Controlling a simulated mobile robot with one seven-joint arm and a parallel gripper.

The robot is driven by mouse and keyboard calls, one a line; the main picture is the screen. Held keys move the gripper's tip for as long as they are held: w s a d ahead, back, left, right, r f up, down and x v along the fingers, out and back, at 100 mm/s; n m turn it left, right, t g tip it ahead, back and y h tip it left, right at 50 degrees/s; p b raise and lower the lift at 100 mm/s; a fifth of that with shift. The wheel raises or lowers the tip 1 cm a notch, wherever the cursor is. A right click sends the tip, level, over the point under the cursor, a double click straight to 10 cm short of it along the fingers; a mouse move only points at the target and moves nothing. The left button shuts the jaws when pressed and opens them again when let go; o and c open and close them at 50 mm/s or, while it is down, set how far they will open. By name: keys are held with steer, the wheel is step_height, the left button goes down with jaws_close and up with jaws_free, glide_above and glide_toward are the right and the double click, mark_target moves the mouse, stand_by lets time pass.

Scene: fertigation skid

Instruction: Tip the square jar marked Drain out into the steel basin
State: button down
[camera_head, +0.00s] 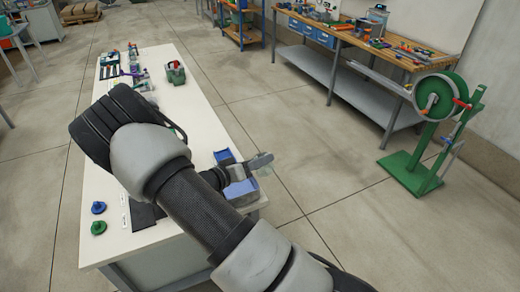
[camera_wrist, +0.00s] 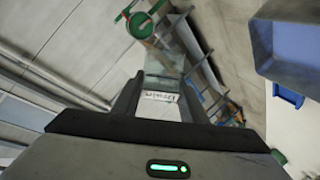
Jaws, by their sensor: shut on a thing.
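My gripper (camera_wrist: 158,100) is shut on a clear square jar (camera_wrist: 165,65) with a white label (camera_wrist: 160,97), which seems to read Drain. In the head view my gripper (camera_head: 257,162) is past the right edge of the white table, and the jar (camera_head: 265,171) shows only faintly. How far the jar is tilted, and what is in it, I cannot tell. A grey box-like vessel with blue inside (camera_wrist: 268,64) is at the upper right of the wrist view, apart from the jar. It may be the steel basin; in the head view my arm partly hides that area.
The white table (camera_head: 180,115) carries blue and green knobs (camera_head: 98,208) at its near left and several small items at its far end. A green reel stand (camera_head: 430,130) and a workbench (camera_head: 350,45) stand at the right. The floor between is clear.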

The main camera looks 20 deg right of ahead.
mark_target(268, 167)
steer(key=shift+s+d+r+m, duration=0.1)
steer(key=shift+s+r+m, duration=0.05)
steer(key=shift+s+m, duration=0.3)
steer(key=m, duration=0.1)
steer(key=s+d+r+m+t+y, duration=0.1)
steer(key=m, duration=0.1)
steer(key=shift+s+r, duration=0.3)
steer(key=shift+s+m+b, duration=0.15)
steer(key=shift+m+b, duration=0.3)
steer(key=shift+b, duration=0.6)
steer(key=shift+s+d+r+m+t+y+b, duration=0.2)
steer(key=shift+r+m+t+y+b, duration=0.1)
steer(key=shift+r+m+t+b, duration=0.3)
steer(key=shift+f, duration=0.1)
